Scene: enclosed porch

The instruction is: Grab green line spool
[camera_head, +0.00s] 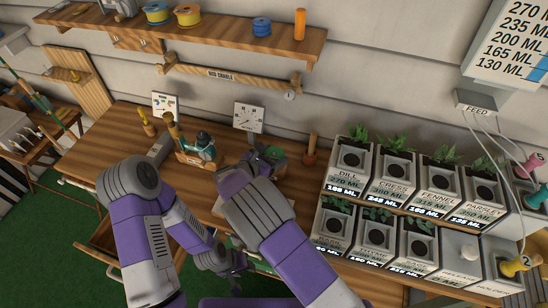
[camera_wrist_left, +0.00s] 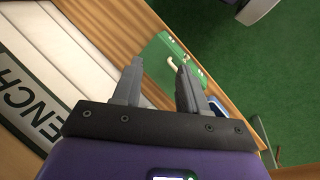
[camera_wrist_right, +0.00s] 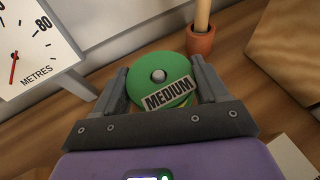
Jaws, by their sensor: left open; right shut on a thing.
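The green line spool (camera_wrist_right: 158,72), labelled "MEDIUM", sits between the fingers of my right gripper (camera_wrist_right: 162,80) in the right wrist view. Those fingers are shut on its two sides. In the head view the spool (camera_head: 274,153) shows at the bench's back, partly hidden by my right gripper (camera_head: 262,158). I cannot tell whether it still touches the bench. My left gripper (camera_head: 236,268) is open and empty, low in front of the bench.
A terracotta pot (camera_wrist_right: 201,42) with a stick stands close behind the spool. A metres dial (camera_head: 249,117) stands left of it. Planters (camera_head: 361,156) fill the right side. A shelf (camera_head: 222,36) with other spools hangs above. A green box (camera_wrist_left: 168,62) lies near my left gripper.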

